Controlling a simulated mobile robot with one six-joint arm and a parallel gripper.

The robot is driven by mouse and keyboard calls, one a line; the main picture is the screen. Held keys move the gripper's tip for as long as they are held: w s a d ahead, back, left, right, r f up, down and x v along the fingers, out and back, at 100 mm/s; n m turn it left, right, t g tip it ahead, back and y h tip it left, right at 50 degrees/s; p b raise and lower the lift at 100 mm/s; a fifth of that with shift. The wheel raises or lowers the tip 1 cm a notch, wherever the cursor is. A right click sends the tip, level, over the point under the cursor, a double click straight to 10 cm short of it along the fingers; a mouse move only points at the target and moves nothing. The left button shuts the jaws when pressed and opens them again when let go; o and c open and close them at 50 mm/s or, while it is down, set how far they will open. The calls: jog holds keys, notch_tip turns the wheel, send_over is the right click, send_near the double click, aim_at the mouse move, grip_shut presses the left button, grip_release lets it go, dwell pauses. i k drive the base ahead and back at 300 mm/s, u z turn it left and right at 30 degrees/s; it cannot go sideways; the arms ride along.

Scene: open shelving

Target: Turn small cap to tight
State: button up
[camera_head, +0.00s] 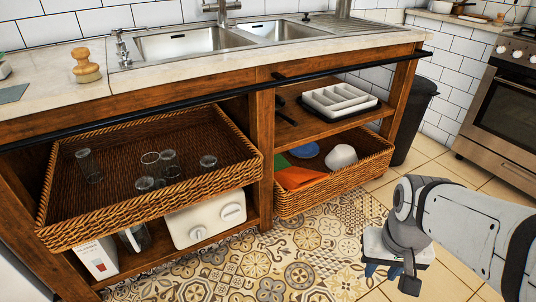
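No small cap can be made out for certain in the head view. The white appliance (204,219) on the low left shelf has two round knobs on its front, one upper right (232,211) and one lower left (197,233). I cannot tell whether either is the cap. My gripper (383,270) hangs at the lower right, pointing down over the floor, well to the right of the appliance. It seems to touch nothing. It is partly hidden by my wrist, and its finger opening is not clear.
A wicker basket (60,235) with several glasses juts out above the appliance. A second basket (330,188) holds an orange cloth and dishes. A towel bar (190,98) runs along the counter (150,80). A bin (415,120) and oven (500,110) stand right. The patterned floor is clear.

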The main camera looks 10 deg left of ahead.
aim_at(197, 232)
jog(key=z, duration=1.65)
jog(key=k, duration=2.2)
jog(key=u, duration=1.7)
jog(key=i, duration=1.35)
